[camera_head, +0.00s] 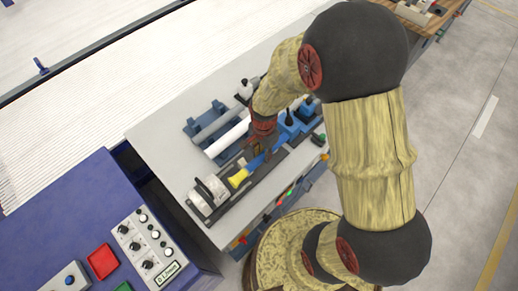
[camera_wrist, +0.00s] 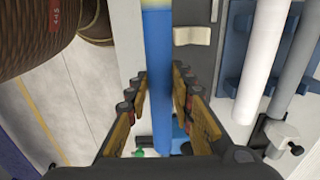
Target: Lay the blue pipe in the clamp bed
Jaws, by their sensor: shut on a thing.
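My gripper (camera_head: 263,147) is shut on the blue pipe (camera_head: 254,164), which runs between its fingers (camera_wrist: 160,88) in the wrist view (camera_wrist: 157,45). The pipe has a yellow part (camera_head: 238,179) at its chuck-side end. It lies along the line between a pale chuck (camera_head: 208,191) and a blue tailstock block (camera_head: 300,120) of a lathe-like machine. I cannot tell whether it touches either one. A blue cradle (camera_head: 190,128) beside it bears a grey pipe (camera_head: 212,125) and a white pipe (camera_head: 226,140); I cannot tell if this is the clamp bed. My arm hides part of the cradle.
The grey bench top (camera_head: 165,135) is clear to the left of the cradle. A blue control cabinet (camera_head: 60,215) with knobs and a red button (camera_head: 102,261) stands at lower left. A ribbed white surface (camera_head: 90,100) lies behind. Concrete floor (camera_head: 455,130) is open at right.

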